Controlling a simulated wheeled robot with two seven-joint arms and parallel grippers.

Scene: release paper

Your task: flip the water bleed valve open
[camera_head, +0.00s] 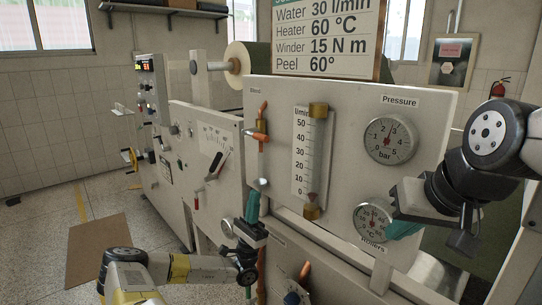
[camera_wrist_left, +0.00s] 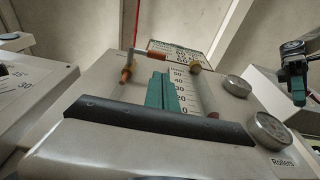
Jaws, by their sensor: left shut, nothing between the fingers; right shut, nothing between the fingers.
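The bleed valve (camera_head: 257,136) is on the upright copper pipe below the "Bleed" label, left of the flow tube. My right gripper (camera_head: 402,230) is shut and empty, in front of the panel by the Rollers gauge.
The flow tube (camera_head: 309,155) stands right of the valve. The pressure gauge (camera_head: 391,140) and Rollers gauge (camera_head: 374,221) are further right. A lever panel (camera_head: 208,150) is at left. A lower pipe with an orange end (camera_head: 305,270) and blue knob (camera_head: 292,299) sits below.

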